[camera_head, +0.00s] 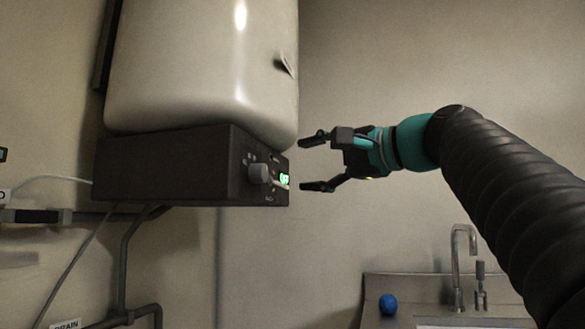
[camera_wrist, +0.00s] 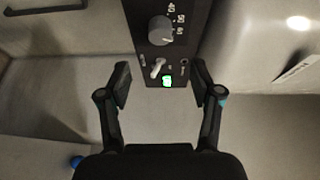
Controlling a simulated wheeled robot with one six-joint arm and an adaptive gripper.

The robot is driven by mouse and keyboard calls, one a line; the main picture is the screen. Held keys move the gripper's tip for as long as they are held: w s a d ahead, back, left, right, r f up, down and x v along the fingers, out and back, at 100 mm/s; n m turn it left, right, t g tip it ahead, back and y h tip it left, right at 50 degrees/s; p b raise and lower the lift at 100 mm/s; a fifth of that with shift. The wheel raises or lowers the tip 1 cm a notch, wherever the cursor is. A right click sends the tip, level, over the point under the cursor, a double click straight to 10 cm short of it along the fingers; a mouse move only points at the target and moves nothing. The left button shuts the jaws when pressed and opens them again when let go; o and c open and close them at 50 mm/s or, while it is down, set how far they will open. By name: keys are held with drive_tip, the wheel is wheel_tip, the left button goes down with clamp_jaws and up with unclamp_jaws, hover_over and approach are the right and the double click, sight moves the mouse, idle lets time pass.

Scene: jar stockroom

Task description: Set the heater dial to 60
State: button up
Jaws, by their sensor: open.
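The heater is a large pale tank (camera_head: 200,65) above a dark control box (camera_head: 165,165) on the wall. Its grey dial (camera_head: 259,173) sticks out from the box's front face, and a small green display (camera_head: 285,179) glows beside it, seeming to read OFF. A small pale lever (camera_wrist: 157,67) sits near the display (camera_wrist: 168,81). My gripper (camera_head: 315,164) is open and empty, in front of the box's face and apart from the dial.
A sink with a tap (camera_head: 462,250) and a blue ball (camera_head: 388,304) stand at the lower right. Pipes (camera_head: 124,250) and cables run below the box at the left. A small tag (camera_head: 286,65) sticks out from the tank. The space around my gripper is clear.

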drive_tip(key=shift+v, duration=0.9)
drive_tip(key=w+d+f+h, duration=0.2)
drive_tip(key=d+f, duration=0.1)
drive_tip(key=f, duration=0.5)
drive_tip(key=w+d+f+n+g+h, duration=0.1)
drive_tip(key=d+f+h, duration=0.15)
drive_tip(key=f, duration=0.45)
drive_tip(key=w+d+f+h, duration=0.2)
drive_tip(key=f+h, duration=0.1)
drive_tip(key=f, duration=0.5)
drive_tip(key=s+f+n+g+h, duration=0.2)
drive_tip(key=s+f+n, duration=0.1)
drive_tip(key=s+f, duration=0.9)
drive_tip(key=s+f+n+g+h, duration=0.3)
drive_tip(key=s+f, duration=0.9)
drive_tip(key=f, duration=0.8)
drive_tip(key=shift+f+n, duration=0.3)
drive_tip(key=shift+n, duration=0.4)
drive_tip(key=shift+s, duration=0.1)
